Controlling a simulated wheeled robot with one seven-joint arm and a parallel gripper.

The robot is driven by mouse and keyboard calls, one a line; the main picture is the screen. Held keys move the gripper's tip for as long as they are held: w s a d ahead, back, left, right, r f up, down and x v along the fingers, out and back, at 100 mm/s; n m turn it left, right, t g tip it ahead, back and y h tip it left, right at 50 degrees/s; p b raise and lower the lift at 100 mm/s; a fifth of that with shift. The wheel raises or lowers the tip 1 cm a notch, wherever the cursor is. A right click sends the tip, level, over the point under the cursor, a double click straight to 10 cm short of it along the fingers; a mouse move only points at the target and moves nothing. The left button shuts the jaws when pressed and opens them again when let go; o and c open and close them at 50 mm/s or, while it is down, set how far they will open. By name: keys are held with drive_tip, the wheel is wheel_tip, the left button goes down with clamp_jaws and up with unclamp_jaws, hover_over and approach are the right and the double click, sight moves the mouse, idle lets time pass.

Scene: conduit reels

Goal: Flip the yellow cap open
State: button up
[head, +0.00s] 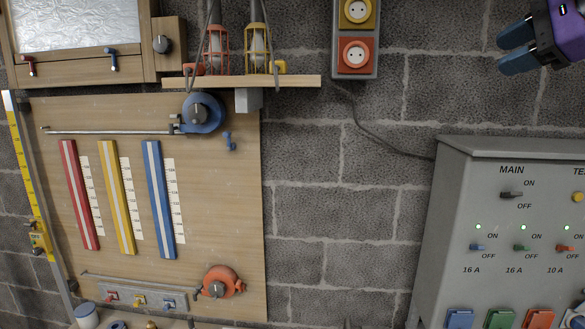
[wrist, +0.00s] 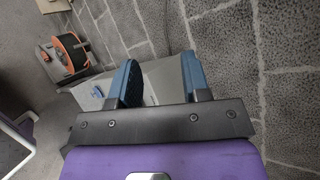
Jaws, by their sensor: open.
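I cannot make out a yellow cap for certain. The grey switch box (head: 470,200) at the right has a blue cap (head: 460,319), a green cap (head: 499,319) and an orange cap (head: 539,319) along the bottom edge of the head view, all cut off. A round yellow button (head: 578,197) sits under lettering starting "TE". A yellow socket (head: 357,10) is at the top centre, with no clear cap. My gripper (head: 515,47) is at the upper right, above the box and apart from it. Its blue fingers are spread and empty, also in the wrist view (wrist: 158,60).
A wooden board (head: 220,240) with coloured gauges fills the left. A shelf (head: 300,81) holds two caged lamps. An orange socket (head: 355,54) is below the yellow one. An orange-black reel (wrist: 70,52) shows in the wrist view.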

drive_tip(key=s+a+f+n+g+h, duration=0.2)
drive_tip(key=s+f+n, duration=0.5)
drive_tip(key=f, duration=0.5)
drive_tip(key=s+a+f+n+g+h, duration=0.3)
drive_tip(key=s+f+n, duration=0.5)
drive_tip(key=f+n, duration=0.4)
drive_tip(key=shift+a+f+g, duration=0.35)
drive_tip(key=shift+a+g, duration=0.45)
drive_tip(key=shift+g, duration=0.1)
